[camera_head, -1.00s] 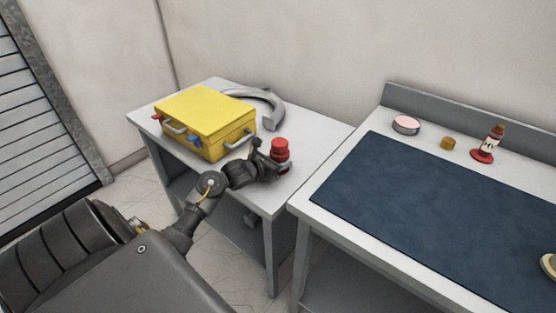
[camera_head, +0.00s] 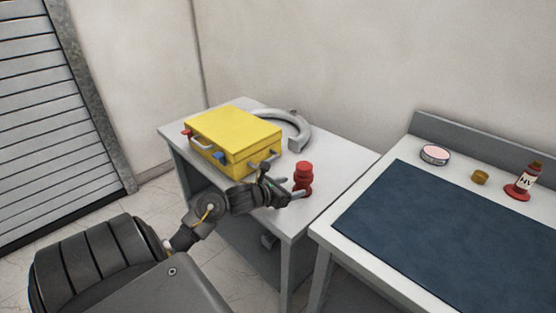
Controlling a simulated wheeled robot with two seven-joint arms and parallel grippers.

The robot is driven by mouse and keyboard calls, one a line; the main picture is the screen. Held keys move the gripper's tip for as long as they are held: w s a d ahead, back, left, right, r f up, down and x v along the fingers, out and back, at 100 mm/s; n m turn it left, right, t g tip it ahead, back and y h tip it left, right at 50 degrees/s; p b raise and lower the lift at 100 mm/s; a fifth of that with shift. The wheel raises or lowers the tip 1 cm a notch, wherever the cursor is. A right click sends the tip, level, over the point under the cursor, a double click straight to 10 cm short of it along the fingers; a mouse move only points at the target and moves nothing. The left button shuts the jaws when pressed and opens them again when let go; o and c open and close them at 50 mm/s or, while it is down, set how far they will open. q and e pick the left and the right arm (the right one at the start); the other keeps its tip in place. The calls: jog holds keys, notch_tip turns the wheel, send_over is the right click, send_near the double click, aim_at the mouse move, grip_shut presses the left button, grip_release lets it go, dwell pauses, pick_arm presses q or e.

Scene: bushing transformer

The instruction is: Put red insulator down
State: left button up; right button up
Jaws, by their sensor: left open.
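The red insulator (camera_head: 304,177) stands upright on the small grey-white table (camera_head: 334,166), near its front right part. My left gripper (camera_head: 291,190) is just left of the insulator and in front of its lower part. Its fingers are open, with one finger reaching in front of the insulator's base. I cannot tell whether a finger still touches it. My right gripper is not in view.
A yellow case (camera_head: 236,136) with handles stands left of the gripper, with a grey curved part (camera_head: 299,132) behind it.

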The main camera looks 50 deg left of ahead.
pick_arm(q)
jog(key=v, duration=0.5)
jog(key=shift+s+r, duration=0.1)
jog(key=shift+s, duration=0.1)
dwell(0.3)
